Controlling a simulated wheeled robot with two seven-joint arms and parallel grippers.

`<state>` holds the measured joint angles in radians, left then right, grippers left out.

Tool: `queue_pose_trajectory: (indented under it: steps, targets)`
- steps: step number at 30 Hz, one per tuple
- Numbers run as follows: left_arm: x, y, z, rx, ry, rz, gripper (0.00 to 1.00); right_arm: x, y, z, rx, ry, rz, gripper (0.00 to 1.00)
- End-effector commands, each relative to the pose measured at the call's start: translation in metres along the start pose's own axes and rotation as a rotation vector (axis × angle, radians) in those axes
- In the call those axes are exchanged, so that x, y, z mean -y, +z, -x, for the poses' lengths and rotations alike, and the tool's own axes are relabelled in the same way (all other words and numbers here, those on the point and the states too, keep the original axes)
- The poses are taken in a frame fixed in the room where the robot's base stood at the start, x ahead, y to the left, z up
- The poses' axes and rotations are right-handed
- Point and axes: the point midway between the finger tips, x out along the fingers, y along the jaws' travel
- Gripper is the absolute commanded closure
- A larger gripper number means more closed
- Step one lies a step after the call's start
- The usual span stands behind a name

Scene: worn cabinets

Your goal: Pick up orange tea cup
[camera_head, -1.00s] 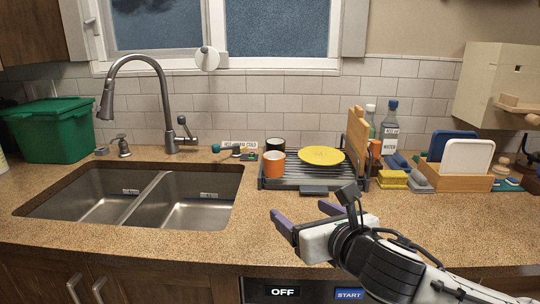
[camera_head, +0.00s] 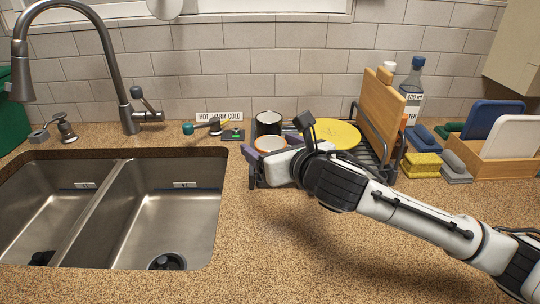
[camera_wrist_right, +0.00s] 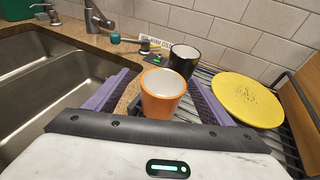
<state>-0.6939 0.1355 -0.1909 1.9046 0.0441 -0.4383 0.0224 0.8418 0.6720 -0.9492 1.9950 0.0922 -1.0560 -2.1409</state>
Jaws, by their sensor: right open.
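The orange tea cup (camera_wrist_right: 162,100) stands upright on the dish rack in the right wrist view, its pale inside showing. In the head view only its rim (camera_head: 270,143) shows well; my right gripper hides most of it. My right gripper (camera_head: 266,152) is open, with its purple fingers on either side of the cup in the right wrist view (camera_wrist_right: 160,78). I cannot tell whether either finger touches it. My left gripper is not in view.
A black cup (camera_head: 268,122) stands just behind the orange one. A yellow plate (camera_head: 332,134) lies on the rack (camera_head: 375,150) to the right, near a wooden board (camera_head: 375,105). A double sink (camera_head: 150,215) is at the left.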

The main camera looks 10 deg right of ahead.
Motion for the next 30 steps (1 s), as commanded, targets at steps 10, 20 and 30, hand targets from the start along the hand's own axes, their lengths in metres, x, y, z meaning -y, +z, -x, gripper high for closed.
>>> queue_pose_trajectory:
  steps: [10, 20, 30]
  targets:
    - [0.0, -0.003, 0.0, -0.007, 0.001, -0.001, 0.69, 0.005, -0.007, -0.039, -0.001, 0.0, -0.002, 0.25]
    - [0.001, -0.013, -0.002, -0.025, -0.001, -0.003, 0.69, 0.005, -0.005, -0.056, 0.001, 0.0, 0.0, 0.25]
    - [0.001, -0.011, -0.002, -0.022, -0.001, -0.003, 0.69, 0.005, -0.006, -0.056, 0.0, -0.001, 0.0, 0.65]
